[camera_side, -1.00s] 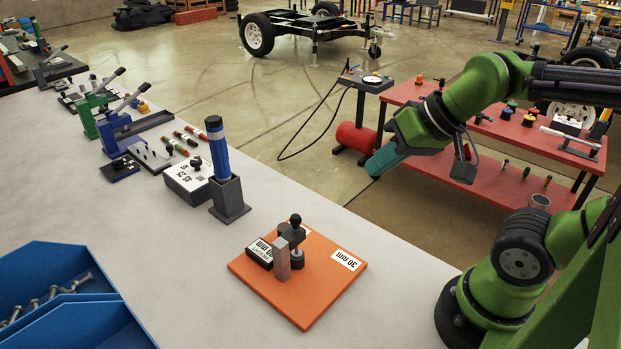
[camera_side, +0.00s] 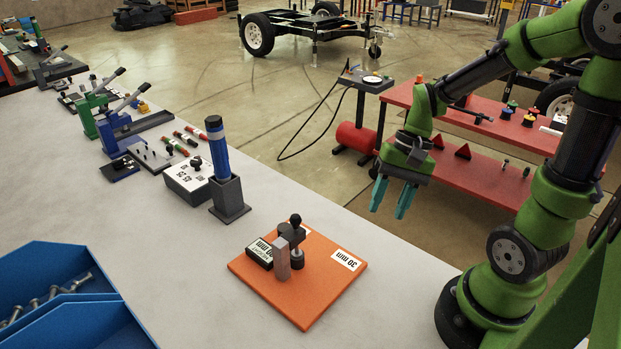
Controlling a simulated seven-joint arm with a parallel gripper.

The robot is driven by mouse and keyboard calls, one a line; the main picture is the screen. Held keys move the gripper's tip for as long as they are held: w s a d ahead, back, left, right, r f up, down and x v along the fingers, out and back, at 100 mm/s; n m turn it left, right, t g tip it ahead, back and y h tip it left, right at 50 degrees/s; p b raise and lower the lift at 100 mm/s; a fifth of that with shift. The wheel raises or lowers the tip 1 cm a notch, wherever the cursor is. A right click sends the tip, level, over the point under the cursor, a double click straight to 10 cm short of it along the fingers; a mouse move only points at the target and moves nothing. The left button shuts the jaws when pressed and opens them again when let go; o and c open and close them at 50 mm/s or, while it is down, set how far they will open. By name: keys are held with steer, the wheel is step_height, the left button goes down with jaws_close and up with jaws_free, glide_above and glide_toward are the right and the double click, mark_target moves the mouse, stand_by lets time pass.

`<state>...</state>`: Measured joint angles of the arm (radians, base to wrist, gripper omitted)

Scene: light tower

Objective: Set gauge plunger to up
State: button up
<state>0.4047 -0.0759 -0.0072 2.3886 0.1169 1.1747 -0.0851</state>
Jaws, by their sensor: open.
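The gauge stands on an orange plate (camera_side: 312,300) at the front middle of the table. Its black-knobbed plunger (camera_side: 296,222) is upright, above a dark bracket and beside a grey block (camera_side: 282,262). I cannot tell from this view how high the plunger sits. A small dark box with a white label (camera_side: 259,254) is at its left, and a "30 mm" label (camera_side: 346,259) lies on the plate. My gripper (camera_side: 390,208) is open and empty, with two teal fingers pointing down. It is up and right of the gauge, apart from it.
A blue light tower (camera_side: 217,150) stands in a dark holder behind the gauge. A white numbered box (camera_side: 188,181) is beside it. Blue bins (camera_side: 60,262) with bolts stand at the front left. The table between bins and gauge is clear. A red shelf unit (camera_side: 480,175) stands behind my arm.

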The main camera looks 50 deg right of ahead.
step_height(320, 180, down, 3)
steer(key=m+g+y, duration=0.1)
steer(key=m+y, duration=0.2)
steer(key=y, duration=0.1)
steer(key=m+t+y, duration=0.6)
steer(key=m+y, duration=0.2)
steer(key=y, duration=0.1)
glide_toward(296, 216)
steer(key=x, duration=1)
steer(key=shift+f, duration=0.3)
steer(key=shift+w, duration=0.1)
jaws_close()
